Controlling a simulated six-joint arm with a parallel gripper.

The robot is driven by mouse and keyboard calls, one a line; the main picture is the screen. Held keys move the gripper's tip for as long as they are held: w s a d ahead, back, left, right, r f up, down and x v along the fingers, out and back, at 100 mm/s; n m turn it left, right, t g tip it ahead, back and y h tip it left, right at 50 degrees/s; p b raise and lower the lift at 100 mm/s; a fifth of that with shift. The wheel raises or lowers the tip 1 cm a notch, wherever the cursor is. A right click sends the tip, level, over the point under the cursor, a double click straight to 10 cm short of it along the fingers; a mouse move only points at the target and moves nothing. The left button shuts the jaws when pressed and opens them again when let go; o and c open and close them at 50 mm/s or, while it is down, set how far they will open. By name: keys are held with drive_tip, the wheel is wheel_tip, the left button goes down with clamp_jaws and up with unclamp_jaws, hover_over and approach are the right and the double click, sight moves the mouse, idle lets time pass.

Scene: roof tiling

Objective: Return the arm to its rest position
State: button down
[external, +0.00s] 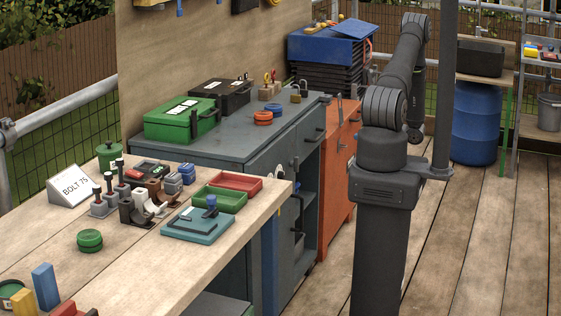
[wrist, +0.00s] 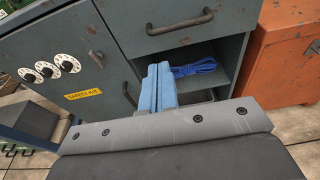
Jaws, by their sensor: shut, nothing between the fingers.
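My arm stands on its dark pedestal at the right of the external view, with the upper arm raised and the forearm folded down behind it. My gripper is not clearly visible there, as my own arm hides that area. In the wrist view my gripper (wrist: 159,70) shows as two blue fingers pressed together, shut and empty. The fingers point toward the grey cabinet (wrist: 108,65) and overlap its open shelf in the picture. I cannot tell the exact distance, and no contact is visible.
A coiled blue rope (wrist: 194,67) lies in the open shelf. An orange cabinet (wrist: 285,50) stands to the right. In the external view, a wooden workbench (external: 130,265) holds trays and small parts. A vertical pole (external: 443,90) stands close to my arm.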

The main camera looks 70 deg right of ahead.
drive_tip(key=x, duration=1.3)
drive_tip(key=shift+w, duration=0.3)
